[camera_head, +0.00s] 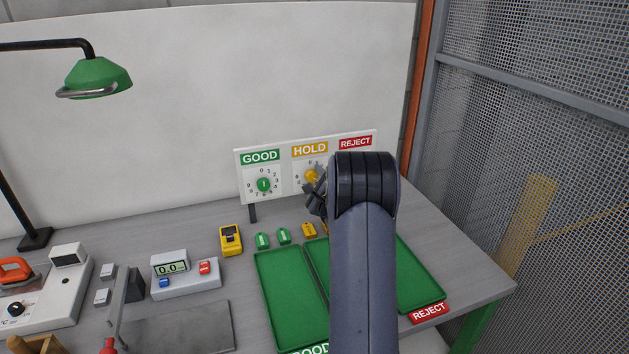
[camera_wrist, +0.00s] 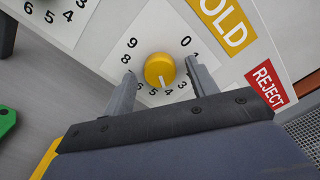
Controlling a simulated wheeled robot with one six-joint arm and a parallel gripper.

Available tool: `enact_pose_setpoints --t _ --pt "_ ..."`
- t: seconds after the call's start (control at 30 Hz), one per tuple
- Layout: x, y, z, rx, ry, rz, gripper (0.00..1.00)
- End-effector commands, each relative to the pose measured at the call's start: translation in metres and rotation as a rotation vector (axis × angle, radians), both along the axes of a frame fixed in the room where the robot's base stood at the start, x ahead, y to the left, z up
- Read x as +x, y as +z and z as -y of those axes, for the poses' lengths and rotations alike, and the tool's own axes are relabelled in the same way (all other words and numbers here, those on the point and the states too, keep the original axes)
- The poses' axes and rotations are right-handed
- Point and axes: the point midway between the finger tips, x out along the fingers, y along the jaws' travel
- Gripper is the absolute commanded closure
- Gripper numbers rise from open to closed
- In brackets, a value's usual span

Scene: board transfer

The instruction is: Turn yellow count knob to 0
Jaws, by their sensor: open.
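The yellow count knob (camera_head: 312,176) is on the white panel under the orange HOLD label, partly behind my gripper (camera_head: 317,193). In the wrist view the round yellow knob (camera_wrist: 158,68) sits within a ring of digits. Its white pointer mark points down in the picture, near the 4. The 0 is at the upper right of the dial. My gripper (camera_wrist: 157,73) is open, with one finger on each side of the knob. Gaps show between both fingers and the knob. Some digits are hidden behind the fingers.
A green knob (camera_head: 263,184) under GOOD is left of it on the panel (camera_head: 289,185). The REJECT dial is hidden by my arm. Green trays (camera_head: 284,290), small green and yellow pieces and a yellow device (camera_head: 231,240) are on the table below. A mesh fence (camera_head: 540,130) stands right.

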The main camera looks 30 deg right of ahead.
Motion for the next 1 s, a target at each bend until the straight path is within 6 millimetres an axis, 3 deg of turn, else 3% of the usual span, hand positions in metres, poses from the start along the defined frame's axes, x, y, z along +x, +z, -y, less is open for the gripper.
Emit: enact_pose_setpoints --t 0.17,0.7,1.0 --pt "-0.0001 -0.0001 0.0 0.0 0.0 0.0 0.46" --pt "-0.0003 -0.0001 0.0001 0.0 0.0 0.0 0.89" --pt "-0.0003 -0.0017 0.0 -0.038 0.0 -0.01 0.9"
